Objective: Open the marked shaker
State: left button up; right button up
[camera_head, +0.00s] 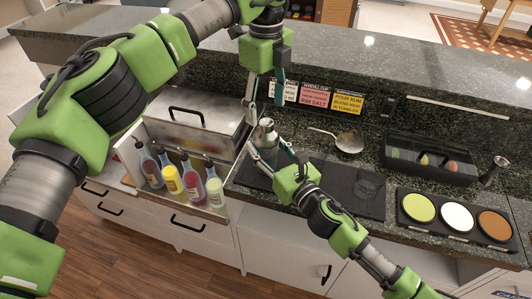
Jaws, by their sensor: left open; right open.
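A silver metal shaker (267,133) stands upright on the dark mat at the counter's left end. Any mark on it is too small to tell. My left gripper (264,103) points down from above, its open fingers over the shaker's top. My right gripper (268,147) reaches up from below right, its open fingers on either side of the shaker's body. I cannot tell whether the fingers touch it. The shaker's lower part is partly hidden by my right gripper.
A strainer spoon (348,142), a dark garnish tray (430,160), a jigger (495,170) and a three-color rimming tray (456,213) lie to the right.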

aim_at(258, 137)
pick_arm(q)
jog(key=shift+s+r, duration=0.1)
pick_arm(e)
jog(key=x, duration=0.3)
jog(key=shift+w+a+r, duration=0.1)
jog(key=shift+w, duration=0.05)
jog(key=shift+w+a, duration=0.2)
jog(key=shift+w, duration=0.1)
grip_shut()
